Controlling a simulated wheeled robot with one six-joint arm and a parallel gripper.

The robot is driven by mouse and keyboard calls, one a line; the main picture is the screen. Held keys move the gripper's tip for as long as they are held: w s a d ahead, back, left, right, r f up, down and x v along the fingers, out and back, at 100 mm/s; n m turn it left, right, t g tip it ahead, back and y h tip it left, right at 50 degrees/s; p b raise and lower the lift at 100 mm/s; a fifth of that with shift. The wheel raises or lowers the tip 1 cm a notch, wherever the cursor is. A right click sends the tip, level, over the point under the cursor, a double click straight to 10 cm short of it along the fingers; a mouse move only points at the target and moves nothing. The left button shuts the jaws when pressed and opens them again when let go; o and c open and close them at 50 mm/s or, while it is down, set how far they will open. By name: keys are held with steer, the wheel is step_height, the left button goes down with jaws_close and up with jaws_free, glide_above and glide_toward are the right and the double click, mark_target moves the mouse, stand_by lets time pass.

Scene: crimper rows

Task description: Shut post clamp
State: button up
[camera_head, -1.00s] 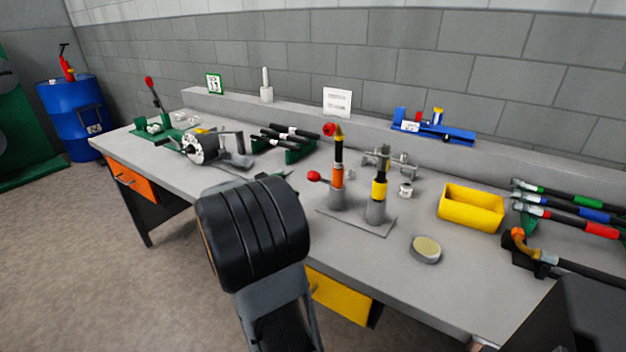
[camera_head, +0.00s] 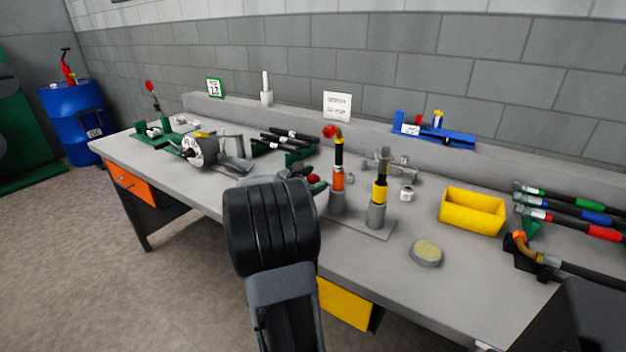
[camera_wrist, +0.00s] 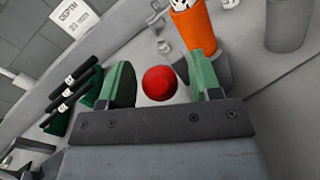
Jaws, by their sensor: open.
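The post clamp shows as a grey post (camera_head: 337,205) holding an upright hose with an orange band (camera_head: 338,180). Its lever ends in a red ball knob (camera_head: 314,181), left of the orange band. In the wrist view the red knob (camera_wrist: 160,83) sits between the two green fingers of my gripper (camera_wrist: 161,68), with visible gaps on both sides. My gripper is open and not closed on the knob. In the head view my wrist hides most of the gripper, and most of the lever arm is hidden.
A second grey post (camera_head: 375,216) with a yellow-banded hose stands just right. A yellow bin (camera_head: 472,212) and a round tin (camera_head: 426,254) lie further right. A rack of black-handled tools (camera_head: 285,140) is behind to the left. The bench front edge is clear near the tin.

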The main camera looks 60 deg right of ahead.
steer(key=shift+c, duration=0.5)
jaws_close()
steer(key=f+b, duration=0.1)
steer(key=h+b, duration=0.1)
steer(key=b, duration=0.1)
steer(key=shift+a+f, duration=0.25)
steer(key=shift+f, duration=0.1)
steer(key=f+h+b, duration=0.1)
steer(key=b, duration=0.2)
steer(key=shift+a+m+g, duration=0.3)
steer(key=shift+m+g, duration=0.1)
steer(key=shift+a+h+b, duration=0.2)
steer(key=shift+h+b, duration=0.2)
steer(key=shift+b, duration=0.55)
steer(key=shift+r, duration=0.1)
steer(key=shift+o, duration=0.5)
jaws_free()
